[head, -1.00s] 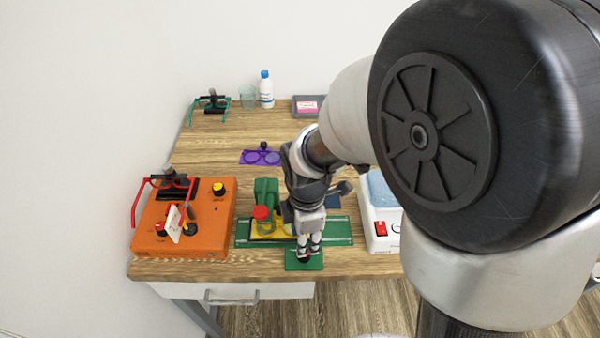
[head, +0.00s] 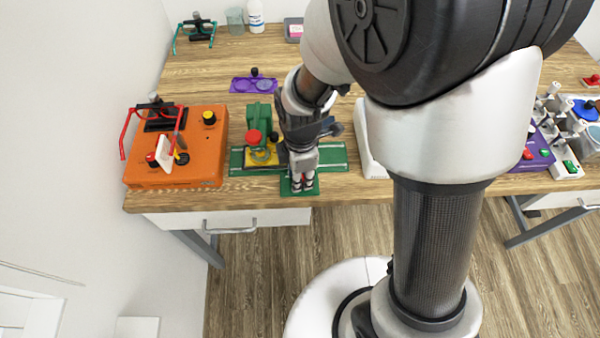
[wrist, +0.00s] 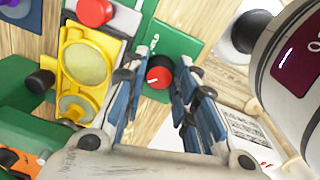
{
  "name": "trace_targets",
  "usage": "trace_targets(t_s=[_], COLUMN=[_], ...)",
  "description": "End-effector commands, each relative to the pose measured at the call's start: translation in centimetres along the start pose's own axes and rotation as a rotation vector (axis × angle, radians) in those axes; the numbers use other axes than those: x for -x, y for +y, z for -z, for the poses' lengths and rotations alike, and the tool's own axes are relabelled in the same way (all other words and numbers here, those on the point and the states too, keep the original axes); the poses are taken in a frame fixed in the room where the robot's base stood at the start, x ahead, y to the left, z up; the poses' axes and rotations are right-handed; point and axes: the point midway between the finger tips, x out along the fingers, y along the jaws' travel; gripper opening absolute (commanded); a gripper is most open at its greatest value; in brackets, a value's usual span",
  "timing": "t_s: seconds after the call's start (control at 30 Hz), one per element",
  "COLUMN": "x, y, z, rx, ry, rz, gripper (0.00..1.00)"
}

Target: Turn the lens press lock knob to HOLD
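The lens press (head: 258,118) is green with a yellow stage and a red cap, at the front of the table. It also shows in the wrist view, with its yellow lens holder (wrist: 85,62). The lock knob (wrist: 159,75), dark with a red face and a pale pointer mark, sits on a small green plate (wrist: 178,45). My gripper (head: 302,184) points down over this plate. In the wrist view my gripper (wrist: 157,84) is open, its blue-padded fingers on either side of the knob with gaps showing. In the head view it hides the knob.
An orange box (head: 205,150) with red glasses stands left of the press. A white device (head: 367,145) stands close on the right. A purple lens tray (head: 254,85) lies behind. The table's front edge runs just before the green plate.

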Motion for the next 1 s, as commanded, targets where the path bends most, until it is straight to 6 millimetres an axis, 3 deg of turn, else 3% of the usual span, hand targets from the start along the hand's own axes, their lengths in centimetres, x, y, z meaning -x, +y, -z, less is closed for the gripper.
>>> trace_targets(t_s=[0.27,0.67,1.0], x=[0.01,0.07,0.13], y=[-0.02,-0.04,-0.05], z=[0.0,0.02,0.06], rx=[0.0,-0.087,-0.364], ry=[0.0,-0.003,-0.012], rz=[0.001,0.002,0.002], gripper=[0.02,0.02,0.02])
